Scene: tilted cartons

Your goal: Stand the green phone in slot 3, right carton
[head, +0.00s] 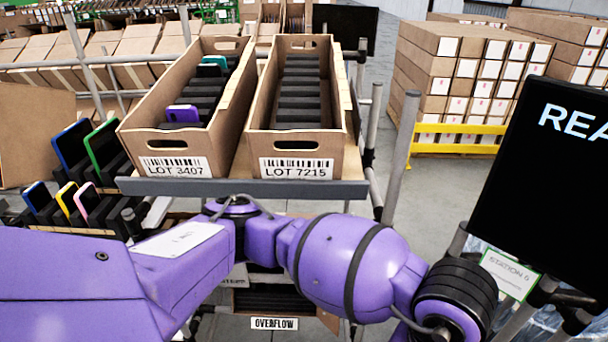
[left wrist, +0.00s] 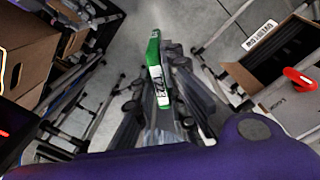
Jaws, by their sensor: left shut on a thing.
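The green phone (left wrist: 154,68) shows edge-on in the left wrist view, with a white label at its lower end. My left gripper (left wrist: 160,104) is shut on it and holds it above the floor. In the head view my purple arm crosses the foreground, and neither the gripper nor the green phone can be made out there. The right carton (head: 297,167), labelled LOT 7215, is tilted on the rack with a row of black dividers (head: 299,102) inside. I see no phone in its slots. My right gripper is in neither view.
The left carton (head: 172,167), LOT 3407, holds a purple phone (head: 183,113) and a teal one (head: 214,62). A grey ledge (head: 240,188) runs below both cartons. Black holders at left carry several coloured devices. An overflow box (left wrist: 272,75) lies low, with a red item (left wrist: 299,79) beside it.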

